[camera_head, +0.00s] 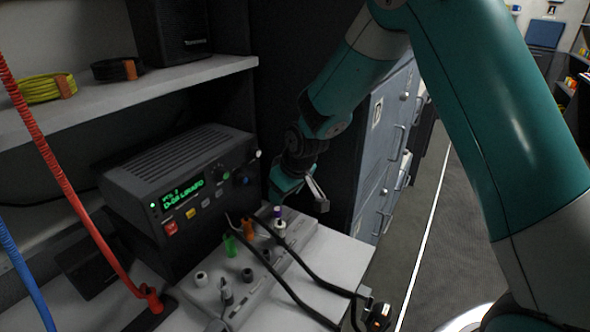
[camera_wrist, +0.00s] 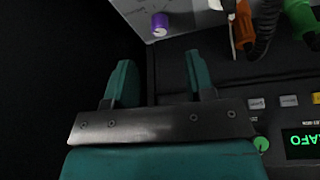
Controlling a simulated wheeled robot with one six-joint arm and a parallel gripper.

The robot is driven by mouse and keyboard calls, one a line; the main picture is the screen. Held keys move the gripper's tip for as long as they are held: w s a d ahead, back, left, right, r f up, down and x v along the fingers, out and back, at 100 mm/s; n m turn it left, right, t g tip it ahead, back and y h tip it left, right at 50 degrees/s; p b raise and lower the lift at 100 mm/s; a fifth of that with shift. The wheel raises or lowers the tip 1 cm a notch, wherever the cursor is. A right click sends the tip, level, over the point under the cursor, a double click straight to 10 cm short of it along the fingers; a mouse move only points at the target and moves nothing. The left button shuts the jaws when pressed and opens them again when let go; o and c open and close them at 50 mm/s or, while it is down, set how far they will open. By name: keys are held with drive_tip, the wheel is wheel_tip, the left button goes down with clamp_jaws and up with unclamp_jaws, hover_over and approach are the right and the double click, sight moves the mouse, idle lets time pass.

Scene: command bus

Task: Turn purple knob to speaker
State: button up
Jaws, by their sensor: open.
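The purple knob (camera_head: 277,210) stands at the far end of a pale grey panel (camera_head: 306,233), close below my gripper in the head view. The knob also shows near the top of the wrist view (camera_wrist: 160,22), with a pale cap on its end. My gripper (camera_head: 303,196) is open and empty. In the wrist view its two teal fingers (camera_wrist: 160,70) point up the picture toward the knob, apart from it and to either side of its line. No speaker marking on the panel is readable, and the knob's pointer direction cannot be told.
A dark radio unit (camera_head: 180,165) with a lit green display stands left of the panel. Green (camera_head: 230,245) and orange (camera_head: 248,229) plugs and black cables crowd the panel. A black speaker box (camera_head: 172,28) sits on the shelf. Blue-grey drawers (camera_head: 380,150) stand behind my gripper.

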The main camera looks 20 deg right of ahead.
drive_tip(key=v, duration=1)
drive_tip(key=s+a+r+g+y, duration=0.1)
drive_tip(key=s+a+r, duration=0.1)
drive_tip(key=s, duration=0.7)
drive_tip(key=s+a+r+n+g, duration=0.1)
drive_tip(key=s+a+r, duration=0.1)
drive_tip(key=s, duration=0.7)
drive_tip(key=s+a+r+n+g+y, duration=0.1)
drive_tip(key=s+a+r+g, duration=0.1)
drive_tip(key=s, duration=0.7)
drive_tip(key=shift+s+a+r+y, duration=0.25)
drive_tip(key=shift+a+r+y, duration=0.1)
drive_tip(key=shift+a, duration=0.15)
